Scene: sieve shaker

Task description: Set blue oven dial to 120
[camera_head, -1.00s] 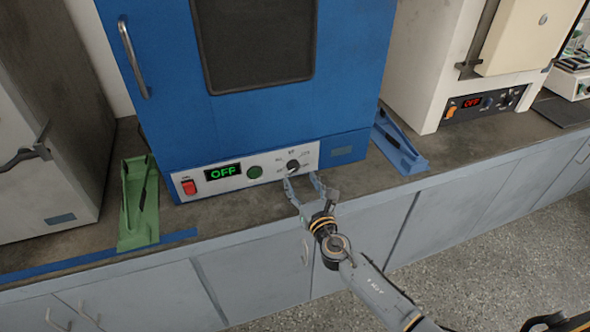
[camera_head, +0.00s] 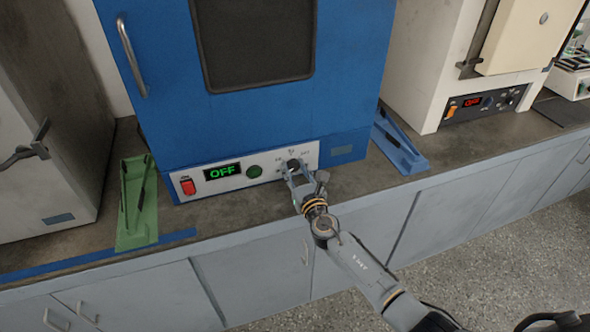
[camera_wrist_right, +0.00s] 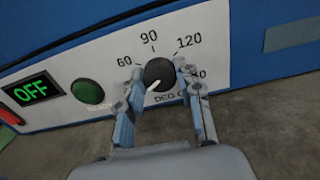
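The blue oven (camera_head: 160,100) has a white front panel with a black round dial (camera_head: 293,164). In the right wrist view the dial (camera_wrist_right: 160,74) has a white pointer aimed down and left, below the 60 mark. The labels 60, 90 and 120 run over its top; the label at its right is partly hidden by a finger. My right gripper (camera_head: 296,172) is at the dial, its fingers on either side of it. In the wrist view the gripper (camera_wrist_right: 160,76) looks open around the dial; I cannot tell whether the fingers touch it. My left gripper is not in view.
The panel also has a red switch (camera_head: 188,186), a green OFF display (camera_head: 222,171) and a green button (camera_head: 254,171). A green holder (camera_head: 136,205) and a blue holder (camera_head: 400,148) stand beside the oven. A cream oven (camera_head: 420,60) is at right. Free counter lies in front.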

